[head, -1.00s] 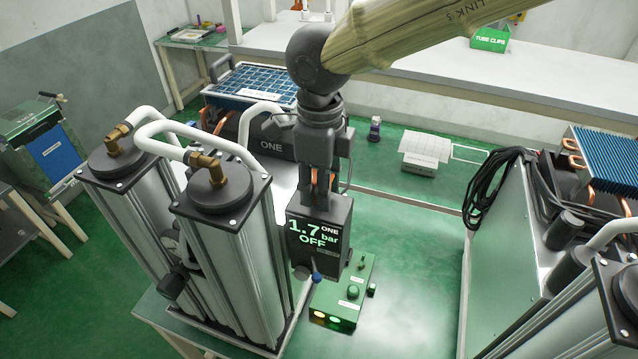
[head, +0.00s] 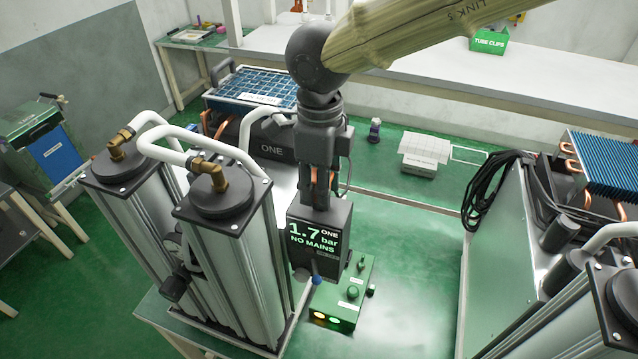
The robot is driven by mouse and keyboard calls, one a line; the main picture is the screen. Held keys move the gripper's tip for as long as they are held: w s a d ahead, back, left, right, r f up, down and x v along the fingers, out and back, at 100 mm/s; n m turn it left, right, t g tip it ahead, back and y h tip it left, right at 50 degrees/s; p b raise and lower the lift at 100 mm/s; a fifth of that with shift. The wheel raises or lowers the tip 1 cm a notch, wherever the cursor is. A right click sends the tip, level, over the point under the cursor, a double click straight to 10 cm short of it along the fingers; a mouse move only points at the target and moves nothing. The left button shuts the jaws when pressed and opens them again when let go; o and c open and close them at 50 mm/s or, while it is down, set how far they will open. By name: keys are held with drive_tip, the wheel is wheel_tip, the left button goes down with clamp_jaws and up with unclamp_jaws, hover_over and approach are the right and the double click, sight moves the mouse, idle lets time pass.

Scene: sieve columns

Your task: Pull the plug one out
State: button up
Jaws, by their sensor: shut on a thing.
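My gripper (head: 318,196) points straight down just behind and above the black display box of unit ONE. It is shut; its fingertips and most of the plug between them are hidden behind the box, so whether the plug is clear of its socket cannot be seen. The display box (head: 318,240) reads "1.7 bar" and "NO MAINS" under the label ONE. Unit ONE's black housing (head: 271,150) stands behind the two silver columns (head: 238,262), left of my gripper.
A green control box (head: 346,300) with lit lamps sits below the display. A second unit (head: 508,255) with coiled black cable (head: 490,185) stands at the right. A white bench (head: 420,70) runs along the back.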

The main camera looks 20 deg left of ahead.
drive_tip(key=shift+r, duration=0.3)
drive_tip(key=o, duration=1.2)
wheel_tip(320, 180, up, 12)
drive_tip(key=shift+f, duration=0.1)
